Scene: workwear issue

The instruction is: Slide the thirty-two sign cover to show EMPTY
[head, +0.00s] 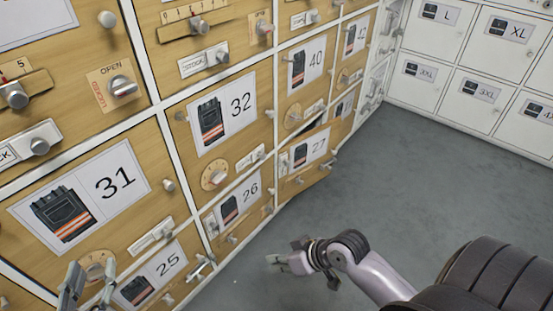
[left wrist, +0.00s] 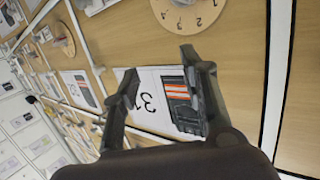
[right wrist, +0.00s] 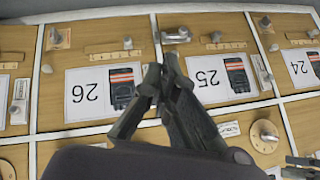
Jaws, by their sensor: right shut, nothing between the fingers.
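The door numbered 32 (head: 263,85) is wooden and carries a vest label (head: 223,114). Its small white sign with a sliding cover and knob (head: 250,157) sits below the label, right of a round dial (head: 214,177). The sign's wording is too small to read. My left gripper (head: 86,288) is at the lower left, in front of the door numbered 31, well apart from the 32 sign. In the left wrist view it is open and empty (left wrist: 160,65). My right gripper (head: 290,262) is low over the floor; in the right wrist view it is shut and empty (right wrist: 163,80).
The 31 label (head: 80,196) and its sign (head: 152,235) are below left of 32. Doors 25 (right wrist: 222,80) and 26 (right wrist: 103,92) are low down. Several knobs stick out. The 27 door (head: 308,155) appears ajar. White lockers (head: 470,60) stand behind clear grey floor (head: 430,180).

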